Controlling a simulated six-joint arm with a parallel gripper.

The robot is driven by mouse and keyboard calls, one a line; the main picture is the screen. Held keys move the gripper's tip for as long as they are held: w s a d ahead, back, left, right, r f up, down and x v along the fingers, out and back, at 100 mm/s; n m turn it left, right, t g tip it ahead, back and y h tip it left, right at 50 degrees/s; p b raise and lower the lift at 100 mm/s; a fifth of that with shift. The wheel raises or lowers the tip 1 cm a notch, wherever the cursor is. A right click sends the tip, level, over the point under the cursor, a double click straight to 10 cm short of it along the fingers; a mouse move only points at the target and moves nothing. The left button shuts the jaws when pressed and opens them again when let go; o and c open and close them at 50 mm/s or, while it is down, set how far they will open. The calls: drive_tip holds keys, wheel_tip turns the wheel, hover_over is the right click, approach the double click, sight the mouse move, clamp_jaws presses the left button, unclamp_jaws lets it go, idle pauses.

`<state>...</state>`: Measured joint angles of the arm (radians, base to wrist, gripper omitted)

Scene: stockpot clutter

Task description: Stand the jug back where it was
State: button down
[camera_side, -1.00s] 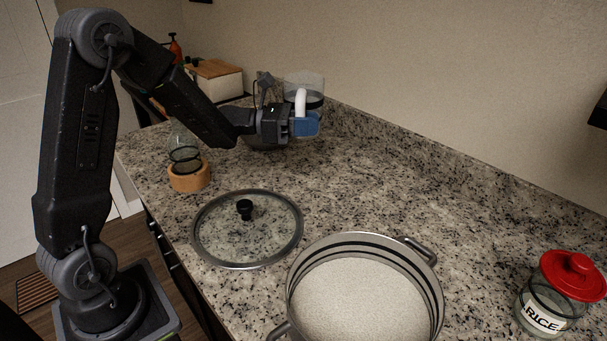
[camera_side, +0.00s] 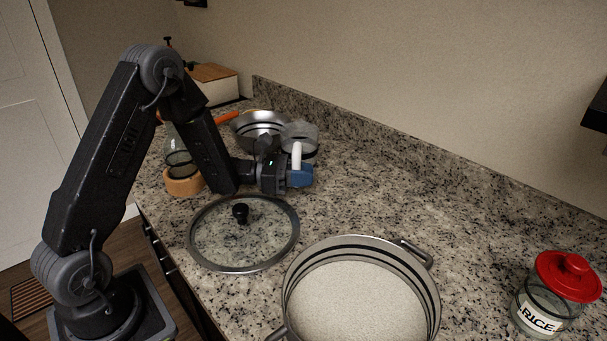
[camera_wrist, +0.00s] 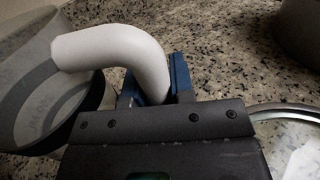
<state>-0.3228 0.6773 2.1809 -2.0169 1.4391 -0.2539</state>
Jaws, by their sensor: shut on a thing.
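The jug (camera_side: 299,132) is a clear, greyish vessel with a white handle (camera_side: 296,156). In the side view it is just behind my gripper (camera_side: 303,177), whose blue fingers are shut on the handle. In the wrist view the jug (camera_wrist: 40,80) is at the left, tilted in that picture, with faint markings on its wall. Its white handle (camera_wrist: 118,48) curves down between the blue fingers (camera_wrist: 160,84). The jug's lower part is partly hidden by my gripper in the side view, so I cannot tell whether its base touches the counter.
A glass lid (camera_side: 243,262) lies in front of the gripper. A large pot (camera_side: 432,305) with pale contents is at the front. A rice jar (camera_side: 545,322) stands right. A metal pan (camera_side: 247,123) is behind; a wood-based glass item (camera_side: 184,187) is left. The counter right of the jug is clear.

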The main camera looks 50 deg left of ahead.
drive_tip(key=c, duration=1)
unclamp_jaws()
drive_tip(key=shift+f, duration=0.1)
drive_tip(key=shift+s+a, duration=0.15)
drive_tip(key=shift+a, duration=0.05)
drive_tip(key=v, duration=0.7)
drive_tip(key=shift+s+r, duration=0.1)
drive_tip(key=shift+r, duration=0.15)
